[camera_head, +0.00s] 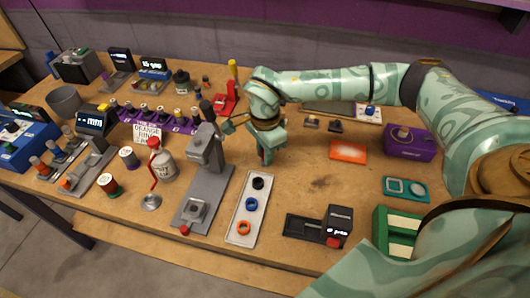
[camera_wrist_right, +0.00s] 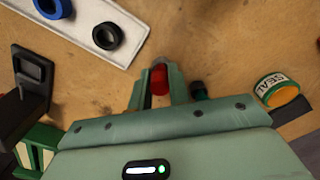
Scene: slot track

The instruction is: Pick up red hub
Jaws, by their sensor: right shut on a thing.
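My right gripper (camera_head: 265,155) points down over the middle of the table in the head view. In the right wrist view my right gripper (camera_wrist_right: 159,84) is shut on a small red cylindrical piece, the red hub (camera_wrist_right: 160,80), which sits between its two fingers. In the head view the hub is hidden by the gripper. I cannot tell whether it is clear of the table. My left gripper is not in view.
A pale tray (camera_head: 239,228) with black and blue and orange rings lies in front. A grey press (camera_head: 205,185) stands left of the gripper. An orange pad (camera_head: 348,151) and a purple box (camera_head: 408,143) lie to the right. Bare wood lies between them.

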